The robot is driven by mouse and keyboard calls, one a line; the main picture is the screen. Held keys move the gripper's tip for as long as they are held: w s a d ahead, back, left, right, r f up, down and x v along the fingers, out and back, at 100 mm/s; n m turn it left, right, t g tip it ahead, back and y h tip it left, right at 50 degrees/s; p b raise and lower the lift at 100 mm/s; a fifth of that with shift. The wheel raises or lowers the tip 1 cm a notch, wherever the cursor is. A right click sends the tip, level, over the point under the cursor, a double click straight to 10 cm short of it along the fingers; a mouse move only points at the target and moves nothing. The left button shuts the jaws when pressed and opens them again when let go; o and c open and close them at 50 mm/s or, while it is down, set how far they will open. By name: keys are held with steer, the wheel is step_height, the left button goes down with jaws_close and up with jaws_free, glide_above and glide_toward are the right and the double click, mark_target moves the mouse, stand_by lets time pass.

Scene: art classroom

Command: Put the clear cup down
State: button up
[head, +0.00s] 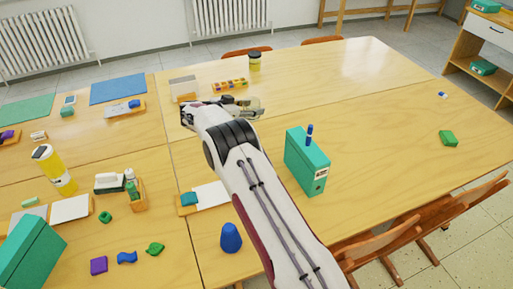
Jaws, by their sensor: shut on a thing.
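My gripper (250,107) is at the far side of the wooden table (390,110), left of the picture's middle, low over or at the tabletop. It is small in this view and partly hidden by my own wrist. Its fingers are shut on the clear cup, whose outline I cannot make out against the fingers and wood. I cannot tell whether the cup touches the table.
Just behind my gripper are a tray with yellow and purple pieces (230,84) and a dark-lidded jar (254,61). The table's right half is mostly clear.

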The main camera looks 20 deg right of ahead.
mark_target(257, 117)
steer(key=s+f, duration=0.1)
steer(key=s+m+g, duration=0.1)
steer(key=shift+s+d+f+h, duration=0.2)
steer(key=shift+s+f+h, duration=0.1)
steer(key=shift+s+f, duration=0.1)
steer(key=shift+s+d+f, duration=0.1)
steer(key=shift+s+f, duration=0.05)
steer(key=shift+s, duration=0.35)
steer(key=shift+f, duration=0.1)
steer(key=shift+f, duration=3)
steer(key=shift+f, duration=1.9)
steer(key=shift+f, duration=0.15)
steer(key=o, duration=1)
steer(key=shift+o, duration=0.2)
